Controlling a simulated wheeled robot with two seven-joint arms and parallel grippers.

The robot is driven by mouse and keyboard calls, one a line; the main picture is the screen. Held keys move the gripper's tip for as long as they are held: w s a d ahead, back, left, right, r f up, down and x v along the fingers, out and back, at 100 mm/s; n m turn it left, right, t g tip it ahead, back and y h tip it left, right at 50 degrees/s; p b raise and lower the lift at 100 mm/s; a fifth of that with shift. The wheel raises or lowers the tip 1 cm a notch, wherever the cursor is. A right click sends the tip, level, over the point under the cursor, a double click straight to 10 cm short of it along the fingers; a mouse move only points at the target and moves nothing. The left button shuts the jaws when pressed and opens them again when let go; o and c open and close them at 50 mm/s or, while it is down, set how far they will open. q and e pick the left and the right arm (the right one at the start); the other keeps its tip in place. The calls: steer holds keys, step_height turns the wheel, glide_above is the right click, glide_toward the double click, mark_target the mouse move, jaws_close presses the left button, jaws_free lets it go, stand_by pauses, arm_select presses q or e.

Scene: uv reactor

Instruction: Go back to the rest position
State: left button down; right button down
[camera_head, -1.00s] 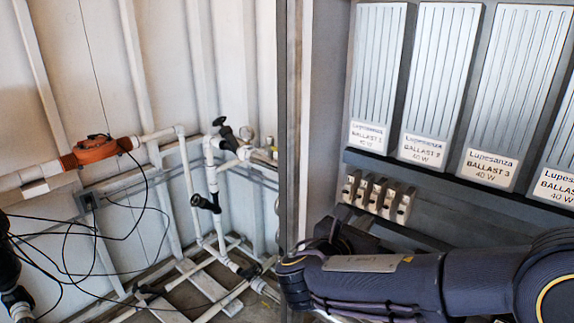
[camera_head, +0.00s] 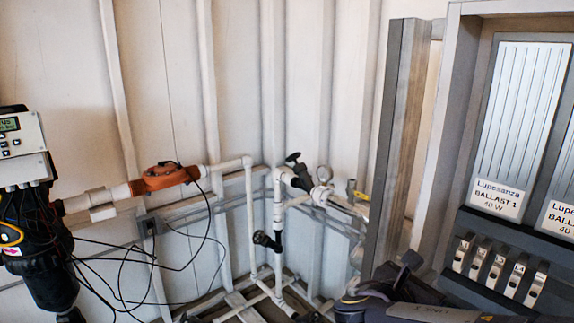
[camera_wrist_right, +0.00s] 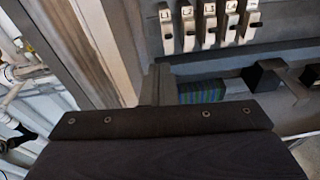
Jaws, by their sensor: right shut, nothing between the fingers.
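My right gripper (camera_head: 400,270) is low in the head view, right of centre, in front of the foot of the grey cabinet post. It is shut and empty. Its dark forearm runs off the bottom edge to the right. In the right wrist view the shut gripper (camera_wrist_right: 155,85) sticks up beyond the dark wrist plate, below the row of switches and apart from them. My left gripper does not show.
An open cabinet with ballasts (camera_head: 515,125) and several labelled switches (camera_head: 500,268) stands at the right. Its grey post (camera_head: 395,140) is close to my right gripper. White pipes (camera_head: 278,215), an orange pipe fitting (camera_head: 163,177), loose cables and a controller box (camera_head: 22,145) are further left.

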steer(key=s+d+f+m+g+y, duration=0.35)
steer(key=s+f+m, duration=0.2)
steer(key=s, duration=0.25)
steer(key=s+d+f+m+g+y, duration=0.2)
steer(key=s+f+m+g+y, duration=0.15)
steer(key=s+f+m, duration=0.35)
steer(key=s+a+m+t+y, duration=0.2)
steer(key=s+a+m+y, duration=0.6)
steer(key=m, duration=0.6)
steer(key=a+r+y, duration=0.1)
steer(key=a, duration=0.1)
steer(key=shift+s+a+t, duration=0.15)
steer(key=shift+a+t, duration=0.2)
steer(key=shift+t, duration=0.05)
steer(key=shift+s+f, duration=0.1)
